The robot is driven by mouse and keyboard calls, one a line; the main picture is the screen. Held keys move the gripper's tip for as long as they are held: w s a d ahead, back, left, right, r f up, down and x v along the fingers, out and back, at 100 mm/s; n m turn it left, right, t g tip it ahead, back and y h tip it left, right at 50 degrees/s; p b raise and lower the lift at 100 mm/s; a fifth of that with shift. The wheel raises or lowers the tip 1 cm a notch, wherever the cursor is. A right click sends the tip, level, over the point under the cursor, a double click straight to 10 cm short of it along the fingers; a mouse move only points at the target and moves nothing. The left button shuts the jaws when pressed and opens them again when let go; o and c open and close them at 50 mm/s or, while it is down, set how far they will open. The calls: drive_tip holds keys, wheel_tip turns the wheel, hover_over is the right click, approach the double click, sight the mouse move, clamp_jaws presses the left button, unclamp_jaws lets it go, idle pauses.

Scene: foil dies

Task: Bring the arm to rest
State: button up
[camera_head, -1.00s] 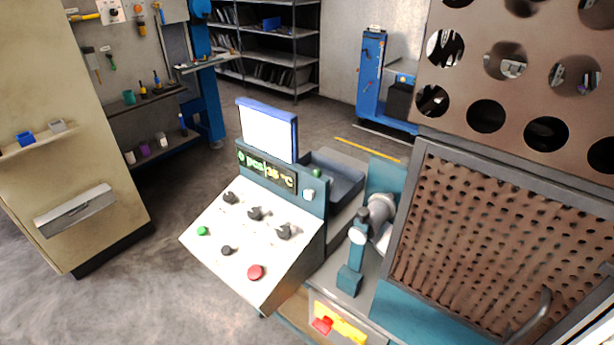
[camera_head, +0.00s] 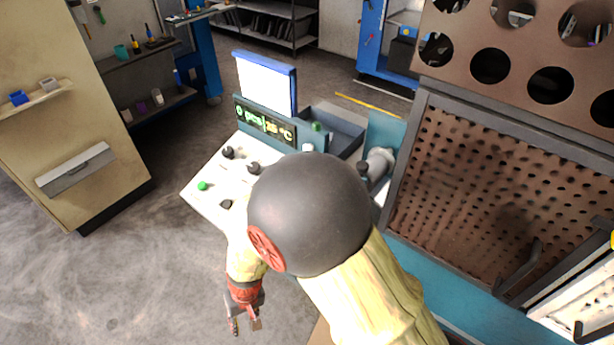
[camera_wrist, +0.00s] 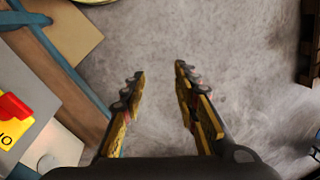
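My arm fills the middle of the head view, in front of the control console (camera_head: 207,187). My gripper (camera_head: 245,326) hangs low at the bottom of that view, left of the arm's thick links. In the wrist view, my gripper (camera_wrist: 160,85) has its two fingers apart with bare grey floor between them, so it is open and empty. The arm hides the console's right part and its red button.
The machine with a perforated guard (camera_head: 455,190) stands at right. A cream cabinet (camera_head: 60,110) with a shelf stands at left. Free floor (camera_head: 150,270) lies between. In the wrist view, a bench edge (camera_wrist: 65,65) and a red-and-yellow part (camera_wrist: 15,110) are at left.

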drive_tip(key=s+d+r+m+t+h+p, duration=0.1)
drive_tip(key=d+r+m+t, duration=0.4)
drive_tip(key=d+r, duration=3.1)
drive_tip(key=shift+d+r+m+t+h, duration=0.3)
drive_tip(key=shift+r+t+h, duration=0.1)
drive_tip(key=shift+r+t, duration=0.5)
drive_tip(key=shift+r, duration=0.15)
